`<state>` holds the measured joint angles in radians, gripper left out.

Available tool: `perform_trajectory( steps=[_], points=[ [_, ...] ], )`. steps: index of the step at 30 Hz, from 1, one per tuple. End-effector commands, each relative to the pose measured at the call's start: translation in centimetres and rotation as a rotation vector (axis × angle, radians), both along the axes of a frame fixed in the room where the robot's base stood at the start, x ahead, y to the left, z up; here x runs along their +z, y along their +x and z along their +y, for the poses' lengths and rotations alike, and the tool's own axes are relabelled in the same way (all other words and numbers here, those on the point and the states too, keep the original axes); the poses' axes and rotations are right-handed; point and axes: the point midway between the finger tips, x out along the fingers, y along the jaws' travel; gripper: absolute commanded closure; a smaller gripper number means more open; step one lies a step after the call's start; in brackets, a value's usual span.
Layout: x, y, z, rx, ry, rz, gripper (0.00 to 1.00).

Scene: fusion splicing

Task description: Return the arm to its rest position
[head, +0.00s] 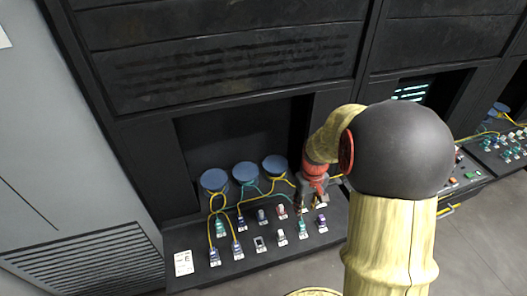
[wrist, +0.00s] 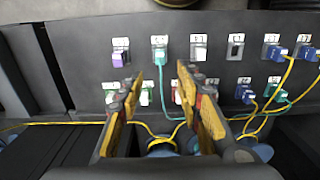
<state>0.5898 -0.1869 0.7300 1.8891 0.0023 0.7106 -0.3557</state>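My arm reaches over a dark console shelf (head: 185,240) from the right of the head view. My gripper (head: 313,203) is low over the right end of the shelf, close to the connectors there. In the wrist view my gripper (wrist: 160,92) has its two yellow-and-dark fingers apart. The gap between them holds no object that I can see. The panel with its sockets lies beyond the fingertips. I cannot tell whether the fingertips touch anything.
Several coloured connectors sit in labelled sockets, including a teal-cabled one (wrist: 160,47) and a purple one (wrist: 118,60). Blue round spools (head: 245,172) with yellow and teal cables stand behind them. Loose cables pass near my gripper. A dark cabinet (head: 230,60) rises behind.

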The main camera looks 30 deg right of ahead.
Motion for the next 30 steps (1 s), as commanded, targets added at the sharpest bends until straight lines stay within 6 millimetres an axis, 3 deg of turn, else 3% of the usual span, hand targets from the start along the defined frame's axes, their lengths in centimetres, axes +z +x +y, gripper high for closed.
perform_trajectory(
  steps=[8,11,14,23,30],
  points=[
    [0.0,-0.2,0.1,-0.035,0.005,0.007,0.65],
    [-0.6,-2.0,1.3,-0.093,0.031,0.05,0.65],
    [1.3,-3.5,2.7,-0.151,0.031,0.059,0.65],
    [7.8,-4.8,9.8,-0.126,-0.027,-0.067,0.65],
    [12.1,-6.9,17.7,0.046,-0.066,-0.301,0.65]
  ],
)
